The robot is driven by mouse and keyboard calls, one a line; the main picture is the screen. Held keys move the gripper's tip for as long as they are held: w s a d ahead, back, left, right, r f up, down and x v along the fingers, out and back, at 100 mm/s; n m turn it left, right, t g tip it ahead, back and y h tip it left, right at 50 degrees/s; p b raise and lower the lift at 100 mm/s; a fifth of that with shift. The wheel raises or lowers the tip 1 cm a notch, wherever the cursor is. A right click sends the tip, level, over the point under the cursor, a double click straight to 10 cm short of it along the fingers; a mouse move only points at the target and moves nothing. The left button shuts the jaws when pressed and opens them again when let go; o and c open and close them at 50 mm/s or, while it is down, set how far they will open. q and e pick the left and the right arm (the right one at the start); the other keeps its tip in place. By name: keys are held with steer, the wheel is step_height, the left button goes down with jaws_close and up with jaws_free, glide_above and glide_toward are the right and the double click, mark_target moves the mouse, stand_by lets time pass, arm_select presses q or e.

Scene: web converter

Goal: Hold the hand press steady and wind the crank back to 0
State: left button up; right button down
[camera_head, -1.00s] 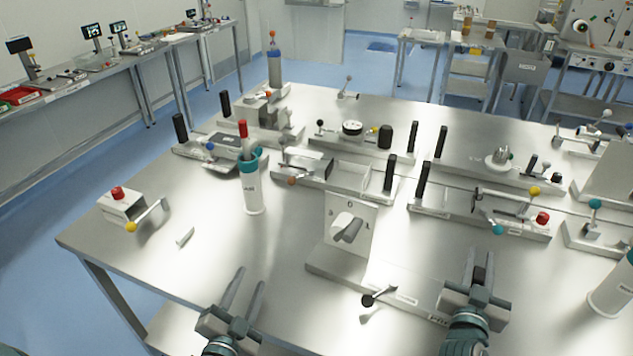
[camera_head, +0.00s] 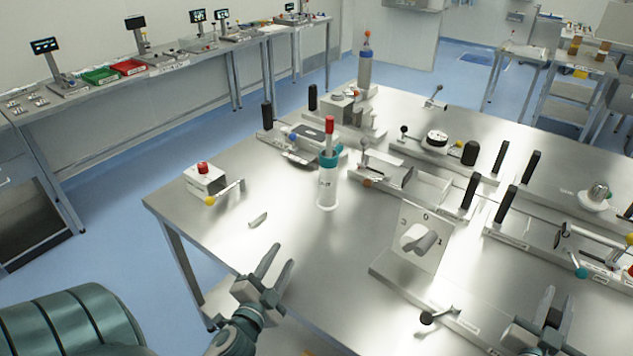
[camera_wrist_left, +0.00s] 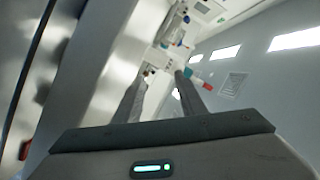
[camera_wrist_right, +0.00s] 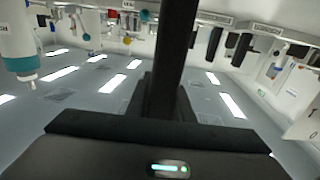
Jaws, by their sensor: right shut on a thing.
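The hand press has a white upright panel (camera_head: 409,217) marked with digits, 0 at the top and 1 at the right. A white hub with a grey crank grip (camera_head: 426,242) sits on the panel; its exact setting is hard to read. A metal base (camera_head: 395,280) runs right from the panel, with a black-knobbed lever (camera_head: 428,318) at its front. My right gripper (camera_head: 545,318) is shut on a black upright handle (camera_wrist_right: 172,60) at the base's right end. My left gripper (camera_head: 274,268) is open and empty, left of the panel and apart from it.
A white box with a red button (camera_head: 204,179) and yellow-knobbed lever is at the far left. Several fixtures with black handles line the back.

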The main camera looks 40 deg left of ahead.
arm_select(q)
jaws_close()
steer(key=w+d+r+t+h, duration=0.15)
steer(key=w+d+r, duration=0.25)
steer(key=w+r, duration=0.45)
steer(key=w+d+r+t+h, duration=0.1)
steer(key=w+d+r+h, duration=0.1)
steer(key=w+d+r, duration=0.6)
steer(key=w+d+r+m+g+h, duration=0.2)
steer(key=w+d+r+h, duration=0.4)
steer(key=w+d, duration=0.45)
steer(key=s+d+r+m+g+h, duration=0.1)
steer(key=s+d+m+g+h, duration=0.2)
steer(key=d, duration=0.7)
steer(key=s+d+r+m+g+h, duration=0.1)
steer(key=s+d+m+g, duration=0.15)
steer(key=d+g, duration=0.6)
steer(key=s+a+r+m+g+y, duration=0.2)
steer(key=s+a+m+g+y, duration=0.2)
steer(key=s+y, duration=0.4)
steer(key=s+a+g, duration=0.1)
steer(key=s, duration=0.3)
steer(key=shift+a+m, duration=0.2)
steer(key=shift+m, duration=0.15)
